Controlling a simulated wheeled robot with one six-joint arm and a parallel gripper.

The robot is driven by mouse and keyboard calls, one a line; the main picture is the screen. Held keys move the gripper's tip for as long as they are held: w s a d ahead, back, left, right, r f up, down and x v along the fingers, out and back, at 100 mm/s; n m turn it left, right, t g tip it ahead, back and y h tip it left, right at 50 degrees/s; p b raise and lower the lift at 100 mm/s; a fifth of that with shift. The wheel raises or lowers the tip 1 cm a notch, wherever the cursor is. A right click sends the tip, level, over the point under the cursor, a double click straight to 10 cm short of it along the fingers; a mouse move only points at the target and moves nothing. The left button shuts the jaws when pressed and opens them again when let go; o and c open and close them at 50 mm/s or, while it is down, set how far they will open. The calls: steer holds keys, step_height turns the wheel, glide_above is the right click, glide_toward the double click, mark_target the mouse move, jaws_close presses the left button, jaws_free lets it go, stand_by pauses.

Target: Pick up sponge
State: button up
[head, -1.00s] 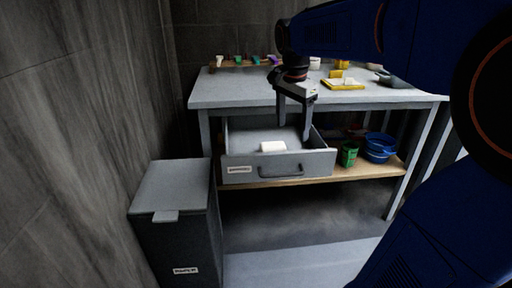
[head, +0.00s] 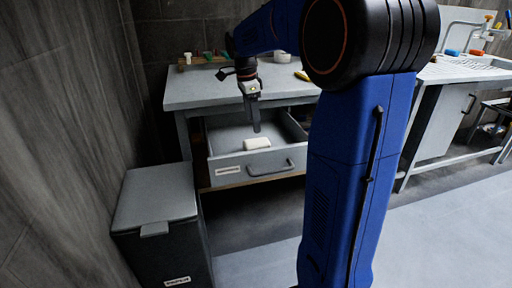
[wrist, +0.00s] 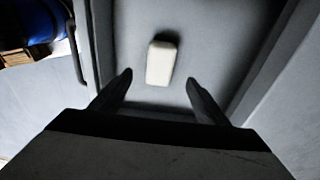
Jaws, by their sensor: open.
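A white block, which looks like the sponge (head: 256,143), lies in the open grey drawer (head: 226,168) under the table. In the wrist view the sponge (wrist: 161,63) lies on the drawer's floor, ahead of and roughly between the fingertips, with a dark shadow at its top end. My gripper (head: 256,130) points down over the drawer, near the sponge. In the wrist view my gripper (wrist: 158,80) has its two fingers spread apart and empty. The sponge is not touched by either finger there.
The grey tabletop (head: 205,92) is above and behind the drawer. A grey lidded bin (head: 158,190) stands at the left near the wall. The drawer's handle (head: 271,169) is on its front. A sink counter (head: 460,72) is at the right.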

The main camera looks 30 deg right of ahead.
mark_target(257, 141)
steer(key=f, duration=0.3)
steer(key=d+f, duration=0.1)
steer(key=f, duration=0.6)
steer(key=shift+s+d+f, duration=0.15)
steer(key=shift+d+f, duration=0.15)
steer(key=c, duration=1.1)
